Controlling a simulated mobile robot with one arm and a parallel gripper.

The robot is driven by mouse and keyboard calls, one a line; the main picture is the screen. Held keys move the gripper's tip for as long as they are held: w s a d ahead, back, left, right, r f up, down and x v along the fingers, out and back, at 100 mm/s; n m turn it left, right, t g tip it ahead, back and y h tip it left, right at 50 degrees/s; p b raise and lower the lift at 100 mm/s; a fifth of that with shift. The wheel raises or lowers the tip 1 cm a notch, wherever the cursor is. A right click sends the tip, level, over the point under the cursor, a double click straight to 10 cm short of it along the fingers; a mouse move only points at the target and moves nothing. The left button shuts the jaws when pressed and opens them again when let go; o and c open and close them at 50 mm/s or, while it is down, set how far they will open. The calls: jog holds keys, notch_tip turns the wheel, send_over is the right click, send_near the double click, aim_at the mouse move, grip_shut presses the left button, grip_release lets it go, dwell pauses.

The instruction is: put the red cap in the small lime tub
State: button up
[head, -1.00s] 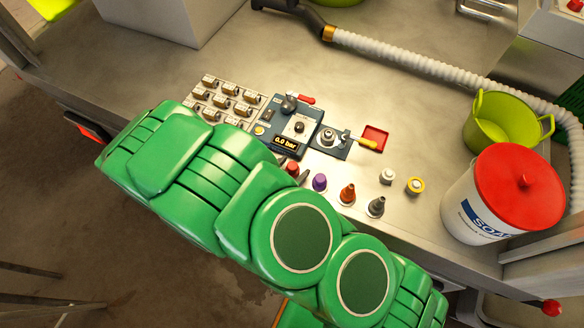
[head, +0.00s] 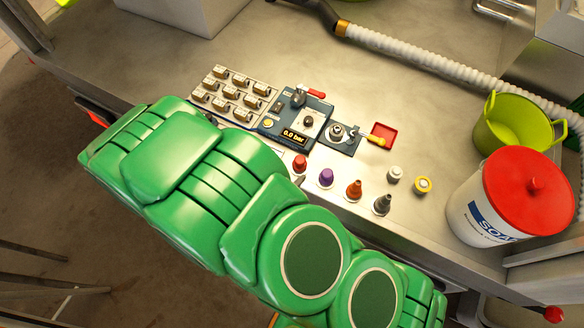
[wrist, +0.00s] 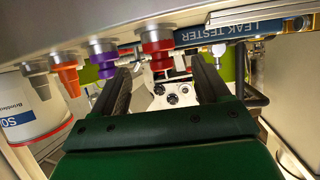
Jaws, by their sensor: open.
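The red cap (head: 300,164) stands at the near edge of the metal bench, leftmost in a row of caps. In the wrist view the red cap (wrist: 157,44) appears between the fingers' lines, just ahead of the tips, with no clear contact. My gripper (wrist: 162,76) is open and empty. In the head view my green arm hides most of it. A lime tub (head: 514,128) with two handles stands upright at the right of the bench, behind the soap bucket. Its visible inside looks empty. Another lime thing is cut off at the top left edge, so I cannot compare sizes.
A purple cap (head: 326,178), an orange cap (head: 354,189) and a grey cap (head: 382,204) continue the row. The leak tester (head: 294,122) lies behind. A red-lidded soap bucket (head: 470,215) and white hose (head: 420,60) flank the tub.

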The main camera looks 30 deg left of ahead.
jog(key=shift+s+r, duration=0.15)
jog(key=shift+s, duration=0.35)
